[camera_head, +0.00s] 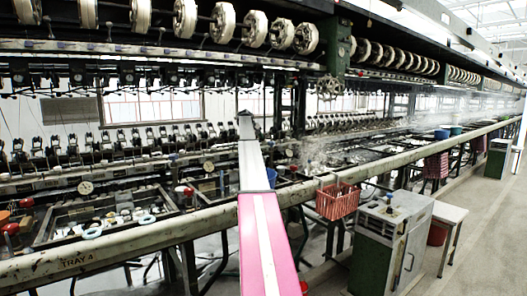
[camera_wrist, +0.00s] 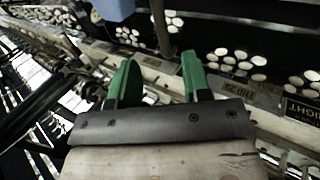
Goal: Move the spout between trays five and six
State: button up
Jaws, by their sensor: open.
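My gripper (camera_wrist: 158,60) is open in the wrist view, its two green fingers apart with nothing seen held between them. Beyond it, a dark pipe (camera_wrist: 160,25) that may be the spout hangs down at the top, beside a blue block (camera_wrist: 113,9). The pipe lies beyond the gap between the fingers and apart from them. Dark trays with pale round cocoons (camera_wrist: 238,60) lie on both sides of the pipe. In the head view, a tray (camera_head: 62,241) with pale items stands at the left, above a rail marked TRAY 4. I cannot pick out the gripper or spout there.
A long pale rail (camera_head: 150,236) runs along the tray fronts. A red basket (camera_head: 337,201) hangs on it. A green-sided cabinet (camera_head: 392,243) and a white table (camera_head: 448,214) stand beside the aisle. Spools line the machine's top. The aisle floor (camera_head: 492,235) at right is clear.

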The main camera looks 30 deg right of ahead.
jog(key=x, duration=0.9)
grip_shut()
